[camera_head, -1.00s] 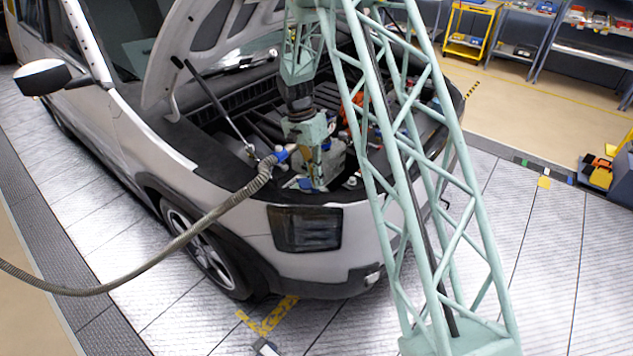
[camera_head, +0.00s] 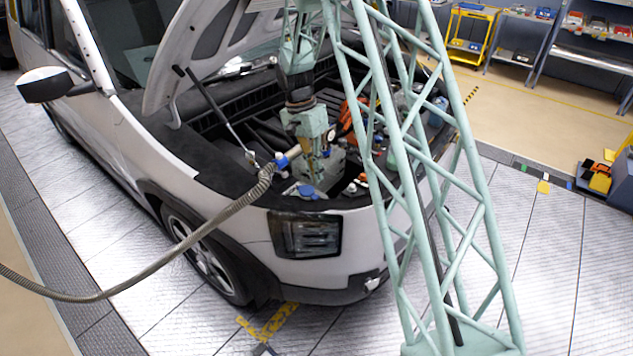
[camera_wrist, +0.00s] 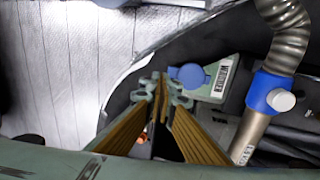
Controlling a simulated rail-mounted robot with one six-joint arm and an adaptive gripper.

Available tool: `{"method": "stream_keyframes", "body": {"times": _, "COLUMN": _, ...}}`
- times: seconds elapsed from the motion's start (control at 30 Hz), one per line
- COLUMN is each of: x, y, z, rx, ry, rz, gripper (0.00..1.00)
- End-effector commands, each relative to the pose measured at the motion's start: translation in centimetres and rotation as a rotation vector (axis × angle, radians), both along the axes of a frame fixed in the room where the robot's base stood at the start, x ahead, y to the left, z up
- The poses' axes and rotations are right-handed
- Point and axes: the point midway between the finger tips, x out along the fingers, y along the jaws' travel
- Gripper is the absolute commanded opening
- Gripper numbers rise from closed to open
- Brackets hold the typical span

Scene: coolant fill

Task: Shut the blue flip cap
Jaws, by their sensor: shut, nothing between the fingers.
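The blue flip cap (camera_wrist: 188,75) sits on a pale green-grey part with a white label, beside my fingertips in the wrist view. It shows as a small blue disc (camera_head: 309,191) at the front edge of the engine bay in the head view. It looks roughly flat, but I cannot tell whether it is fully seated. My gripper (camera_wrist: 160,80) is shut and empty, its tips just left of the cap. I cannot tell whether they touch it. In the head view my gripper (camera_head: 317,181) points down close behind the cap.
A ribbed grey hose (camera_head: 225,205) with a blue collar (camera_wrist: 268,92) reaches a metal nozzle right of my fingers in the wrist view. The raised hood (camera_head: 205,45) and its prop stand at the left. Orange parts and several caps crowd the bay.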

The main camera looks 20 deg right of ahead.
Motion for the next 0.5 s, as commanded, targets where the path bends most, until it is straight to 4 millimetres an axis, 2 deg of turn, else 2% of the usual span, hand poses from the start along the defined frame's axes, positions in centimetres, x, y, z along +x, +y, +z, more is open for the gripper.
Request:
{"method": "stream_keyframes", "body": {"times": 0.3, "x": 0.0, "y": 0.0, "z": 4.4, "rx": 0.0, "ry": -0.002, "rz": -0.001, "gripper": 0.0}}
{"method": "stream_keyframes", "body": {"times": 0.5, "x": 0.0, "y": 0.0, "z": 6.7, "rx": -0.001, "ry": -0.001, "rz": -0.001, "gripper": 0.0}}
